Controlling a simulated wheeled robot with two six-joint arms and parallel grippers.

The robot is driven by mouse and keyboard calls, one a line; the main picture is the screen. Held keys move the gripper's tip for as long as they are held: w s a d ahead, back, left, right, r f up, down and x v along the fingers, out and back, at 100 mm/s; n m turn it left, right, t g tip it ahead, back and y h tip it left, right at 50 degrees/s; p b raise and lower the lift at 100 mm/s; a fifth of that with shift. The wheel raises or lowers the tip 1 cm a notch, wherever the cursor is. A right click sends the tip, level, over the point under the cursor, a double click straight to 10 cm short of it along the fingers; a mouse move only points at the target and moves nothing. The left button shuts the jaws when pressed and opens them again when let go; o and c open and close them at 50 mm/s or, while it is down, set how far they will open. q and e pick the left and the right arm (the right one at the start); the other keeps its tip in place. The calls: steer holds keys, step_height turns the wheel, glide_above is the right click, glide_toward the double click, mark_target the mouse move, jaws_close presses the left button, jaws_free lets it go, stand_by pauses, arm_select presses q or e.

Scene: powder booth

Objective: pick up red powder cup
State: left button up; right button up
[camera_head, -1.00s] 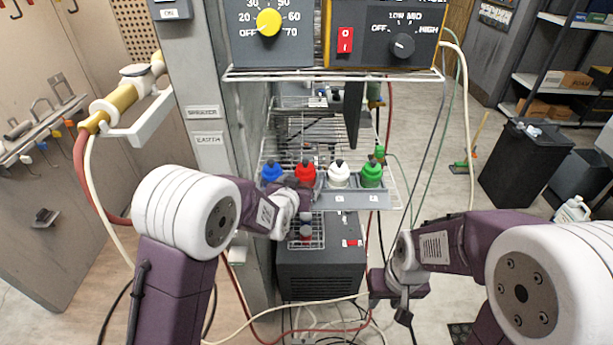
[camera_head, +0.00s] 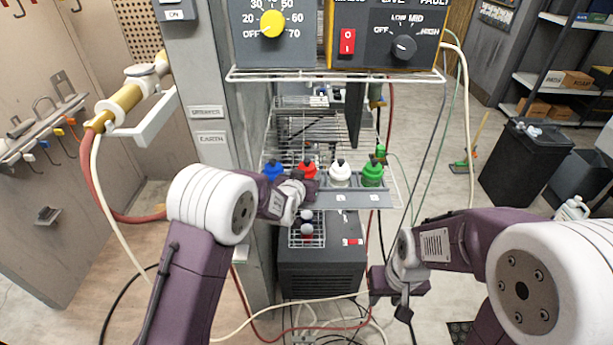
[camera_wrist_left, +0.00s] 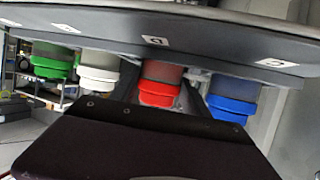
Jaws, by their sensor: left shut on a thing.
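The red powder cup (camera_head: 307,169) stands in the row of cups on the grey holder, between the blue cup (camera_head: 271,169) and the white cup (camera_head: 340,174). A green cup (camera_head: 373,175) is at the right end. My left gripper (camera_head: 304,188) is at the red cup and hides its lower part. The picture in the left wrist view is upside down; there the red cup (camera_wrist_left: 160,86) is between the dark fingers, which are shut on it. It is still level with its neighbours. My right gripper (camera_head: 392,298) hangs low at the right, apart from the cups; its jaw opening is unclear.
The grey cup holder (camera_head: 352,198) is on a wire rack. Above it is a wire shelf (camera_head: 335,77) with control boxes. Below is a dark unit (camera_head: 320,265) with a small wire basket. Hoses and cables hang at both sides. A grey post stands left of the rack.

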mark_target(307, 164)
arm_select(q)
steer(key=shift+r, duration=0.1)
steer(key=shift+r, duration=0.35)
step_height(307, 164, up, 3)
steer(key=shift+f, duration=0.1)
steer(key=s+d+r+p, duration=0.1)
steer(key=s+d+r, duration=0.1)
steer(key=s, duration=0.3)
steer(key=s+d+r+p, duration=0.1)
steer(key=s+d+r, duration=0.1)
steer(key=s+r, duration=0.3)
steer(key=shift+s+d+r, duration=0.15)
steer(key=shift+s+d, duration=0.1)
steer(key=shift+s, duration=0.2)
